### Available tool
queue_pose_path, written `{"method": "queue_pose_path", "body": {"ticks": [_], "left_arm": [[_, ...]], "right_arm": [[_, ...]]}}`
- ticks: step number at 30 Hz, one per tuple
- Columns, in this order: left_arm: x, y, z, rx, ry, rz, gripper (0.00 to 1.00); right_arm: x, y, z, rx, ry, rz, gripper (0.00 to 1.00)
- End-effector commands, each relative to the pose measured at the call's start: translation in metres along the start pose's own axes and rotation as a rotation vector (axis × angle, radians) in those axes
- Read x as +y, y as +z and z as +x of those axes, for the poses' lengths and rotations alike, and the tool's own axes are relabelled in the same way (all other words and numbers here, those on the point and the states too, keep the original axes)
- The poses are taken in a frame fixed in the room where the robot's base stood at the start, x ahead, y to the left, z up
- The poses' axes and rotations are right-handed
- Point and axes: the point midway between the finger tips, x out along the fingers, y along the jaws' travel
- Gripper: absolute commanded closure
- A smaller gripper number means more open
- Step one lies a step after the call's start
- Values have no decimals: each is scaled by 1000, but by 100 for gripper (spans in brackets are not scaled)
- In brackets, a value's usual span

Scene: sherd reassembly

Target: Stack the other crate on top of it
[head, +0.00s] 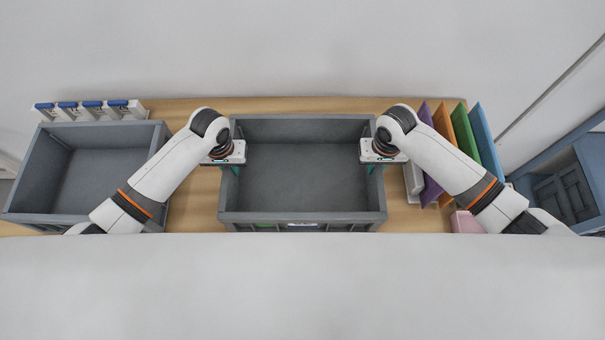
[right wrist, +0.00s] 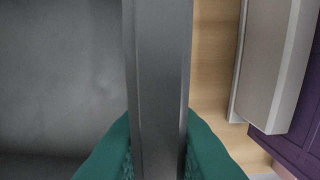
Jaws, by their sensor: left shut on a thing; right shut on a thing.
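An empty grey crate (head: 303,216) is in the middle of the head view, over the wooden table. My left gripper (head: 232,168) is shut on its left wall and my right gripper (head: 374,168) is shut on its right wall. In the right wrist view the green fingers of my right gripper (right wrist: 158,150) lie on both sides of the crate wall (right wrist: 158,70). A second empty grey crate (head: 40,175) stands at the left of the head view, apart from the middle one. I cannot tell whether the middle crate touches the table.
Purple, orange, green and blue upright panels (head: 463,130) stand right of the middle crate, with a pale grey block (head: 413,180) beside them. White units with blue tops (head: 88,108) stand behind the left crate. A blue-grey container (head: 565,185) is at the far right.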

Motion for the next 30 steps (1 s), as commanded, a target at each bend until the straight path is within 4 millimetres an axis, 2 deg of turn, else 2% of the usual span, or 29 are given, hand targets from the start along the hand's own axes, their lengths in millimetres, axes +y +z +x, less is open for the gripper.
{"method": "queue_pose_path", "body": {"ticks": [14, 30], "left_arm": [[0, 1, -5, -2, -1, 0, 100], [0, 0, -48, -1, 0, 0, 100]], "right_arm": [[0, 1, -5, -3, 1, 0, 100], [0, 1, -49, -2, 1, 0, 100]]}}
